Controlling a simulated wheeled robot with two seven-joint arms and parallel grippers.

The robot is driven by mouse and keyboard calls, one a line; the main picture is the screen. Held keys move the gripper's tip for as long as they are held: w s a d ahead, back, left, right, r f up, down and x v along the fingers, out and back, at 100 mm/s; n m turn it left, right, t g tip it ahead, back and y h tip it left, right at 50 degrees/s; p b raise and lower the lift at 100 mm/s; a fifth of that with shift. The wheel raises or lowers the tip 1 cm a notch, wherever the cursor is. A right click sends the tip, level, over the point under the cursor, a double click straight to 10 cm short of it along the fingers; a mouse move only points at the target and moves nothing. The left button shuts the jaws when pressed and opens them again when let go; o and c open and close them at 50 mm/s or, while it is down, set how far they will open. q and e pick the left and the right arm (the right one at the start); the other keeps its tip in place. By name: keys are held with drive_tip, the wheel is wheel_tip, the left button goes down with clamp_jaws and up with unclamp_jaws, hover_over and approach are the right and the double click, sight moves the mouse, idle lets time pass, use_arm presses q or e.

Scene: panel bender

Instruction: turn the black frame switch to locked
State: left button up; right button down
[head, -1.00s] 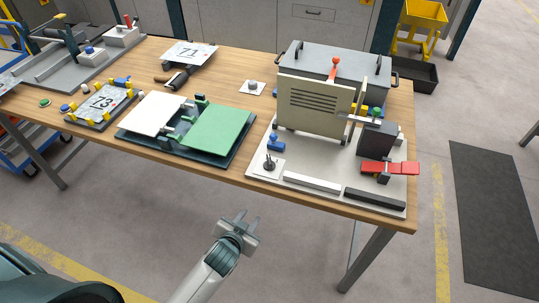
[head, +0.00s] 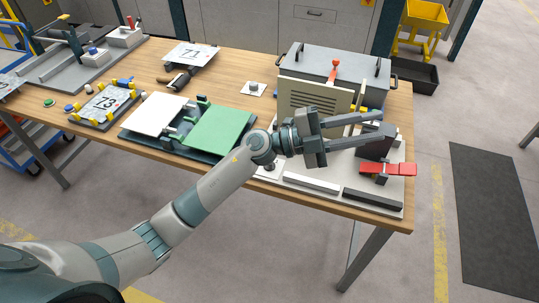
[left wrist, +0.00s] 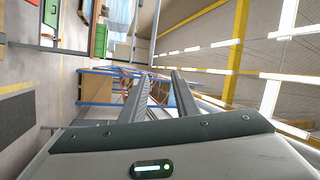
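The small black switch stood on its white plate near the front left corner of the pale fixture base (head: 311,184). Now my left arm covers most of it in the head view, and its setting cannot be read. My left gripper (head: 385,122) is raised over the fixture, pointing right, with its fingers apart and nothing between them. It is to the right of the switch. Its fingers also show apart in the left wrist view (left wrist: 160,76), with no switch there. My right gripper is not in view.
Near the gripper are a beige slotted panel (head: 312,100), a dark block (head: 375,147) and a red-handled clamp (head: 388,169). A green plate (head: 218,128) lies left of the fixture. A grey lidded box (head: 335,72) stands behind. Floor in front of the table is clear.

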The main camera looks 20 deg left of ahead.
use_arm(q)
wheel_tip(320, 180, down, 10)
drive_tip(key=w+a+m+g+y, duration=0.1)
drive_tip(key=a+m+g+y, duration=0.2)
drive_tip(key=m+g+y, duration=0.5)
drive_tip(key=w+a+n+t+y, duration=0.1)
drive_tip(key=w+a+n+y, duration=0.2)
drive_tip(key=a+y, duration=0.3)
drive_tip(key=w+a+r+n+y, duration=0.1)
drive_tip(key=w+a+y, duration=0.3)
drive_tip(key=a, duration=1.1)
drive_tip(key=shift+r+n+t+y, duration=0.2)
drive_tip(key=shift+n+t+y, duration=0.2)
drive_tip(key=shift+n+y, duration=0.6)
drive_tip(key=shift+f, duration=0.15)
wheel_tip(320, 180, down, 17)
drive_tip(key=p, duration=0.5)
drive_tip(key=shift+f, duration=0.1)
drive_tip(key=shift+c, duration=0.3)
